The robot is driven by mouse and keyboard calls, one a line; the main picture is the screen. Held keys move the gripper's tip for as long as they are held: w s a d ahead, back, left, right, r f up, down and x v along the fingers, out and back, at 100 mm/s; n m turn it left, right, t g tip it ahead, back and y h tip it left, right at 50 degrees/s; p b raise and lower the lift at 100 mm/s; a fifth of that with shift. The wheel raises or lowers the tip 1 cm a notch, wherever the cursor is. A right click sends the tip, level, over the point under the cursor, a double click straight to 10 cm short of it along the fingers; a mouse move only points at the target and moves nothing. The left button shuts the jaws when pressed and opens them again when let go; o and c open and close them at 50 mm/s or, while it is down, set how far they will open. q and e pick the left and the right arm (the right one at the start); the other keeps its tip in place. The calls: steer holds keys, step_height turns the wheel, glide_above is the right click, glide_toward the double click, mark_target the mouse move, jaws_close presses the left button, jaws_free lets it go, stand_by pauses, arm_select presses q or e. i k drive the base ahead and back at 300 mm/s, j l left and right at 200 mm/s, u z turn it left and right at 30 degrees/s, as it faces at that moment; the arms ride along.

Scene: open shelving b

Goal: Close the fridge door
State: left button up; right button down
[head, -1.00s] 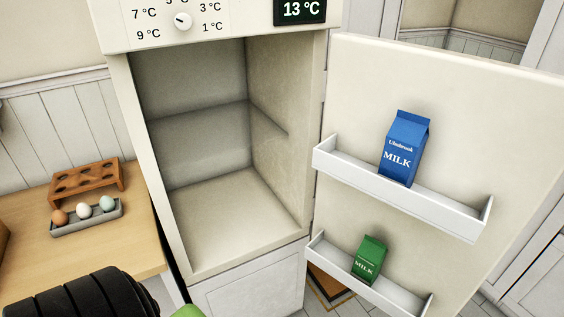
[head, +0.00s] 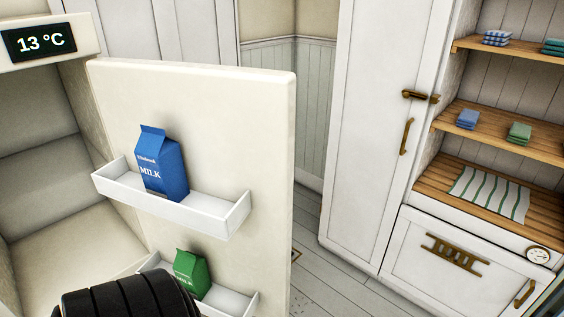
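The fridge door (head: 215,120) stands wide open, hinged on the fridge's right side, with its inner face toward me. A blue milk carton (head: 163,165) stands in the upper door shelf (head: 218,211). A green milk carton (head: 190,272) stands in the lower door shelf (head: 240,303). The fridge interior (head: 45,165) at the left looks empty in the part that shows. A black ribbed part of my arm (head: 125,298) is at the bottom left, in front of the lower door shelf. Neither gripper shows.
A tall white cupboard (head: 380,130) with brass latch is shut at the right. Open shelves (head: 510,130) hold folded cloths, above a white front (head: 455,262) with a brass handle. Grey plank floor (head: 335,275) is clear between door and cupboard.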

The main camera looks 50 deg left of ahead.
mark_target(234, 128)
steer(key=i+l, duration=0.15)
steer(key=i, duration=0.2)
steer(key=i+l+u, duration=0.1)
steer(key=i, duration=0.25)
steer(key=i+u, duration=0.15)
steer(key=u, duration=0.3)
steer(key=i+u, duration=0.2)
steer(key=u, duration=0.25)
steer(key=i+u, duration=0.15)
steer(key=u, duration=0.25)
steer(key=i+l+u, duration=0.15)
steer(key=u, duration=0.3)
steer(key=i+u, duration=0.15)
steer(key=u, duration=0.3)
steer(key=i+u, duration=0.15)
steer(key=u, duration=0.25)
steer(key=i+l+u, duration=0.1)
steer(key=u, duration=0.35)
steer(key=i+l+u, duration=0.1)
steer(key=u, duration=0.3)
steer(key=i+l+u, duration=0.1)
steer(key=l+u, duration=0.2)
steer(key=u, duration=0.15)
